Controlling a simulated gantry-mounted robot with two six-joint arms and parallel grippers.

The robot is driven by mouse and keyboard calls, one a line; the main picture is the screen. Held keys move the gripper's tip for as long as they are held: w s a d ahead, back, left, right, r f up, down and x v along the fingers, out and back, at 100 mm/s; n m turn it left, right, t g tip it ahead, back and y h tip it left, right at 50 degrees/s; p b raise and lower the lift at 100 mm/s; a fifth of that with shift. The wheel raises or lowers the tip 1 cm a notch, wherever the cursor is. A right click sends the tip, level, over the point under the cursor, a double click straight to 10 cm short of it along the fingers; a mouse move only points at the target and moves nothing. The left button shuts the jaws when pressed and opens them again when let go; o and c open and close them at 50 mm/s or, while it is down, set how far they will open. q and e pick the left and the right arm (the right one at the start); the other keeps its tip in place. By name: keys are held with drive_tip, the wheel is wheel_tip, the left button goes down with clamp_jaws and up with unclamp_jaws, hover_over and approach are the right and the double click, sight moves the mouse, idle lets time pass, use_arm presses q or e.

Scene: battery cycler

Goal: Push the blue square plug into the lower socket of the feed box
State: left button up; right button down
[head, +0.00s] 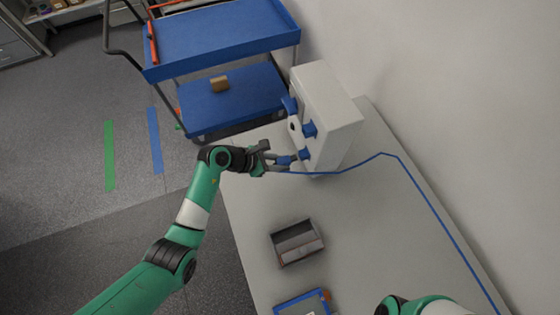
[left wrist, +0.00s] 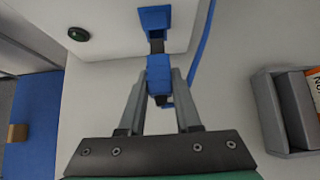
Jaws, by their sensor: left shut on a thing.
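The white feed box (head: 330,110) stands at the far end of the bench. Blue sockets stick out of its face, the lower socket (head: 305,154) nearest my left gripper. My left gripper (head: 291,162) is shut on the blue square plug (head: 284,160). In the left wrist view the plug (left wrist: 158,75) sits between the two fingertips (left wrist: 160,82), lined up roughly with a blue socket (left wrist: 155,18) on the box. A dark piece bridges the plug and socket; I cannot tell how far it is inside. My right gripper is out of view.
A blue cable (head: 350,165) runs from the plug area across the bench (head: 375,230). A grey tray (head: 297,242) and a blue-edged item (head: 303,302) lie nearer. A blue cart (head: 222,40) stands behind left, and a wall is at right.

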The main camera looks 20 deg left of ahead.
sight(285, 159)
use_arm(q)
drive_tip(key=shift+w+d, duration=0.55)
drive_tip(key=shift+w, duration=0.05)
idle(0.7)
idle(0.6)
drive_tip(key=shift+w+d, duration=0.55)
idle(1.0)
drive_tip(key=o, duration=1.1)
drive_tip(key=shift+c, duration=0.2)
drive_tip(key=shift+s+a, duration=0.1)
